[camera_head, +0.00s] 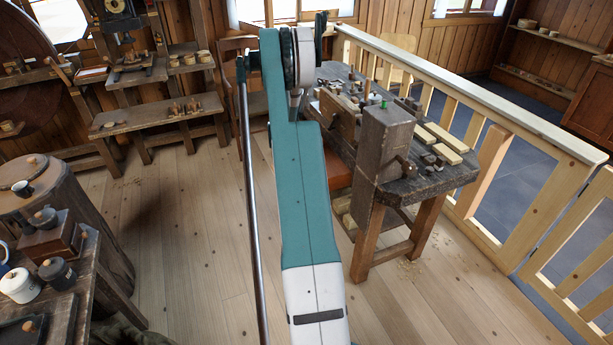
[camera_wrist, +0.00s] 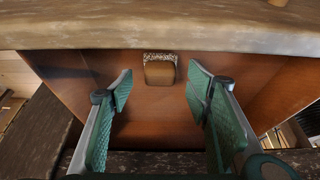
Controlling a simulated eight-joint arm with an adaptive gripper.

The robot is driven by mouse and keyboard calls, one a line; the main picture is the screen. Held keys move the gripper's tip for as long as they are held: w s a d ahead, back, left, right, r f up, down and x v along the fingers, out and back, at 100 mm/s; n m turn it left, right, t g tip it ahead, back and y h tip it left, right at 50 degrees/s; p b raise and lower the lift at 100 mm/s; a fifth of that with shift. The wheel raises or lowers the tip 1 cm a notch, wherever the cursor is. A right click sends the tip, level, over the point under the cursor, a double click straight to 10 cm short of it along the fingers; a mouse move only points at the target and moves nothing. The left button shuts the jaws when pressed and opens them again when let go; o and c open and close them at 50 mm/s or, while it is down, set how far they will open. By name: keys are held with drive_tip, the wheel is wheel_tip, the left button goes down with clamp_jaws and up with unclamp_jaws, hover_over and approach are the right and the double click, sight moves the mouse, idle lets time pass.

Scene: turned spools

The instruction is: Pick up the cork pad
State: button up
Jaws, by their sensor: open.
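In the wrist view a small brown block (camera_wrist: 160,72) with a speckled, cork-like top edge sits against a reddish-brown wooden surface. It may be the cork pad; I cannot be sure. My gripper (camera_wrist: 160,86) is open, with one green-padded finger to the left of the block and one to the right. Neither finger appears to touch it, and nothing is held. In the head view my arm stretches away over the floor, and I cannot make out my gripper or a cork pad there.
A thick pale, worn edge (camera_wrist: 160,32) crosses the top of the wrist view, just beyond the block. In the head view a cluttered workbench (camera_head: 440,182) stands right of my arm, beside a wooden railing (camera_head: 480,95). The plank floor (camera_head: 190,225) to the left is clear.

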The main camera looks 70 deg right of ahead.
drive_tip(key=shift+x, duration=1)
drive_tip(key=c, duration=0.9)
